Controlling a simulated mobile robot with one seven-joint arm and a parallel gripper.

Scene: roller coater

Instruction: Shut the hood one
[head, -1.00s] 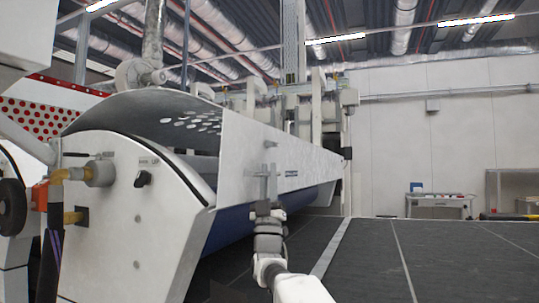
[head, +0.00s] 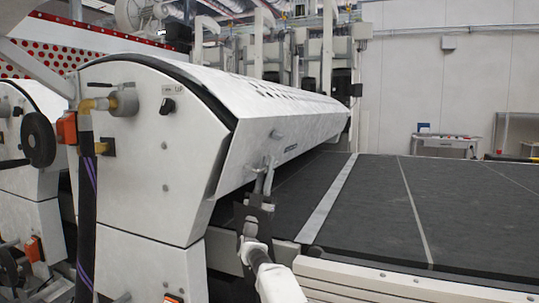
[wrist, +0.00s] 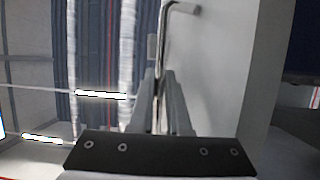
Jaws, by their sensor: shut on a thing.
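The hood (head: 270,110) is a long white curved cover with a slotted top, on the white roller coater. In the head view it lies low over the machine, its front panel sloping down towards the dark belt; I cannot tell if it is fully seated. A thin metal handle (wrist: 181,7) sticks out from its front panel. My gripper (head: 264,178) is shut on this handle near the panel's lower near corner. In the wrist view the bent bar runs down between both fingers, with the pale hood panel (wrist: 215,75) beside it at right.
A dark conveyor belt (head: 420,205) stretches to the right, with a pale rail (head: 400,285) along its near edge. The white end housing (head: 165,185) carries a knob, an orange block and a dark hose (head: 86,210). Another similar unit (head: 20,185) stands at far left.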

